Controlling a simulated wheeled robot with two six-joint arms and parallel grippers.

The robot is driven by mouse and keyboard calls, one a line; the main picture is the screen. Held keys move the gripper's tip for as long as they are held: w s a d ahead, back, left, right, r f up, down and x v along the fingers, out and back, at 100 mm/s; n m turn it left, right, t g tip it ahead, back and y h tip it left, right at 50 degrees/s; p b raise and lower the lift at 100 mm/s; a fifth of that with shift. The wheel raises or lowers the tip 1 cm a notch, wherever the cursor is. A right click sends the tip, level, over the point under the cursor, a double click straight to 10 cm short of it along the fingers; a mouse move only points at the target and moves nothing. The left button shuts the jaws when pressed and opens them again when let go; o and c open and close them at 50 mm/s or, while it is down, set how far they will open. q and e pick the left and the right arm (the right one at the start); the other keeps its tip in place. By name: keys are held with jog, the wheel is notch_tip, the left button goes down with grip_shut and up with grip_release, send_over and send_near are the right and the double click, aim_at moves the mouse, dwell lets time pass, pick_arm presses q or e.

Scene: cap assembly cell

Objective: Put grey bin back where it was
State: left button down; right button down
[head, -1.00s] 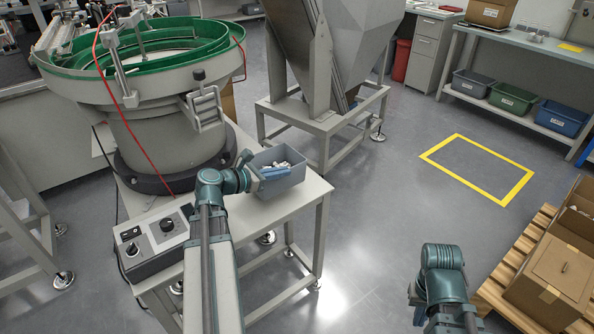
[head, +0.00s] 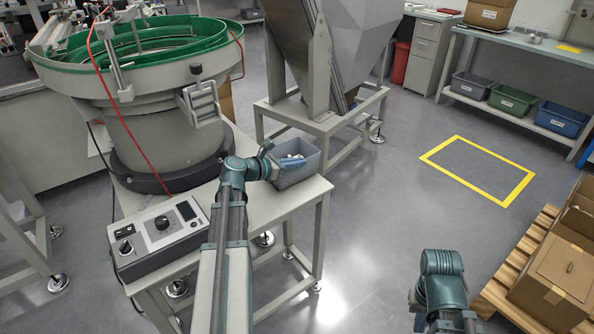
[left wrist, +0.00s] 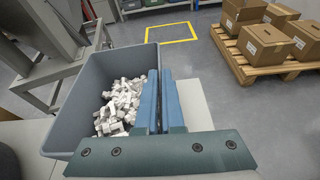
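In the left wrist view the bin (left wrist: 75,85) fills the left side. My left gripper (head: 287,162) is at the bin's near side. In the left wrist view its two blue fingers (left wrist: 158,100) are close together, one on each side of the bin's right wall, with the parts left of them. I cannot tell whether the bin touches the stand or hangs just above it. My right arm shows at the bottom right; its fingers are hidden.
The stand's top (head: 262,215) is bare in front of the bin, with a control box (head: 160,238) at left. A hopper frame (head: 330,125) stands close behind. A yellow floor outline (head: 430,160) is empty. A pallet (head: 500,290) with cartons is at right. Labelled bins (head: 512,100) sit on a shelf.

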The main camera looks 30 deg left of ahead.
pick_arm(q)
jog(key=shift+f, duration=0.6)
jog(key=shift+r, duration=0.15)
pick_arm(e)
jog(key=shift+f, duration=0.5)
jog(key=shift+f, duration=0.1)
pick_arm(q)
jog(key=c, duration=1)
grip_release()
jog(key=shift+c, duration=0.2)
